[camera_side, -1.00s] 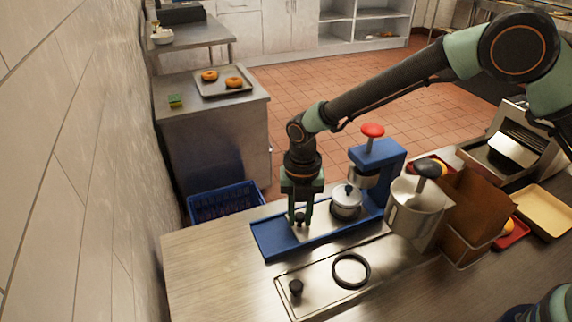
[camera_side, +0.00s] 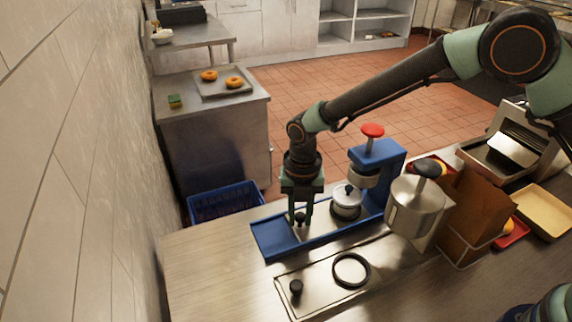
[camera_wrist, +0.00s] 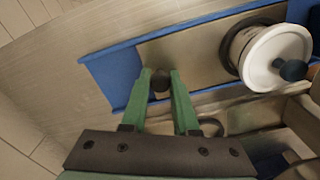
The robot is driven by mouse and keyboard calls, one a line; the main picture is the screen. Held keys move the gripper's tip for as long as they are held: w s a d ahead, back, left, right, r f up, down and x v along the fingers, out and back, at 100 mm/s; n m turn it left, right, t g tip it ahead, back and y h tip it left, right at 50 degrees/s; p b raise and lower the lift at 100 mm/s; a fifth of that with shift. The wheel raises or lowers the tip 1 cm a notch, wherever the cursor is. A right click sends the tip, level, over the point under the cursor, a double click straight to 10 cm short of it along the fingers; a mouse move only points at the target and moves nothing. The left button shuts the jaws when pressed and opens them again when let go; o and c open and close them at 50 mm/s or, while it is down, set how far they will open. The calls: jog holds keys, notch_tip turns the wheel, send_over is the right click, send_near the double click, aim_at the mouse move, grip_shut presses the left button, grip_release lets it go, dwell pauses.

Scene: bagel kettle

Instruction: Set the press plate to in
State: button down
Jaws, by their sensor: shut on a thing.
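The press plate (camera_wrist: 190,52) is a flat metal slide lying in the long blue press base (camera_side: 268,240). A small dark knob (camera_wrist: 160,81) stands at its left end. My gripper (camera_side: 300,220) points down over the left half of the base, with its green fingers closed around the knob; the wrist view shows one finger on each side. A round white pot with a dark knob on its lid (camera_side: 346,199) sits to the right of my gripper, at the plate's right part. The blue press head with a red-topped handle (camera_side: 373,130) rises behind the pot.
A metal panel with a black ring (camera_side: 351,284) and a black knob (camera_side: 296,287) lies in front of the base. A metal canister (camera_side: 414,212) and a brown box (camera_side: 470,218) stand close on the right. The counter at left is clear.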

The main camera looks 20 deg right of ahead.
aim_at(314, 220)
jog(key=shift+d, duration=1.9)
jog(key=c, duration=0.7)
grip_release()
jog(key=shift+a+r, duration=0.1)
jog(key=shift+r, duration=0.45)
notch_tip(314, 220, up, 11)
jog(key=shift+r, duration=0.1)
